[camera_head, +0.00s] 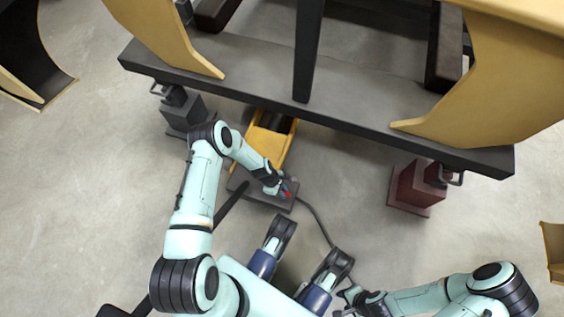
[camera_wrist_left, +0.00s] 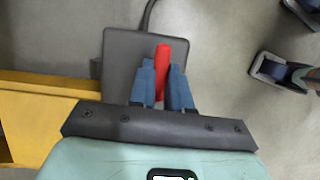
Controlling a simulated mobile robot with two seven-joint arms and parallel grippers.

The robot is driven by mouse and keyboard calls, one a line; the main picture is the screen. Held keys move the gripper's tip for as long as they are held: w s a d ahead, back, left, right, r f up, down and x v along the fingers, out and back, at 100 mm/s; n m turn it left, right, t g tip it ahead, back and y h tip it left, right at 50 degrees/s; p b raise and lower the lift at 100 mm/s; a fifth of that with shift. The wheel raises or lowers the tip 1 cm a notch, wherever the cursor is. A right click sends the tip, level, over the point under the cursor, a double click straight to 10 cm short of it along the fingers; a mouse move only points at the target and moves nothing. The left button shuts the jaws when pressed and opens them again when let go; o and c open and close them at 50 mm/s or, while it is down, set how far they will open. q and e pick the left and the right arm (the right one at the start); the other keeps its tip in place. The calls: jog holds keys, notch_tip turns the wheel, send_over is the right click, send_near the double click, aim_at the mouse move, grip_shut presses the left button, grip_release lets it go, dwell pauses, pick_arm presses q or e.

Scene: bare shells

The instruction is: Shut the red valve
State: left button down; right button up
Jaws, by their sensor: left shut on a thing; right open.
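The red valve (camera_wrist_left: 162,57) is a red handle on a dark grey box (camera_wrist_left: 118,45). In the left wrist view it stands up between the two blue fingers of my left gripper (camera_wrist_left: 161,85), which are shut on it. In the head view the red valve (camera_head: 287,194) is a small red spot at the tip of my left gripper (camera_head: 283,188), over the grey box (camera_head: 244,187). The fingers hide the lower part of the handle. My right gripper (camera_head: 349,301) is low in the head view, away from the valve, and open.
A yellow frame (camera_head: 272,140) adjoins the grey box. A dark cable (camera_head: 318,217) runs from the box over the floor. A long dark beam (camera_head: 330,114) with tan curved panels crosses above. A dark red block (camera_head: 411,190) stands at right. Floor between is clear.

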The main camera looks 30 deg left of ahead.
dwell(0.5)
pick_arm(q)
jog(key=c, duration=1.1)
grip_release()
jog(key=shift+f, duration=0.1)
jog(key=p+v, duration=0.4)
jog(key=v, duration=0.8)
jog(key=shift+w, duration=0.1)
pick_arm(e)
jog(key=w+a+r+t, duration=0.1)
jog(key=w+r+t, duration=0.1)
jog(key=w+r, duration=0.2)
jog(key=w, duration=0.3)
jog(key=shift+w+r+n+t, duration=0.25)
jog(key=shift+n+t, duration=0.05)
jog(key=shift+t, duration=0.1)
jog(key=shift+s+d, duration=0.1)
jog(key=shift+s, duration=0.05)
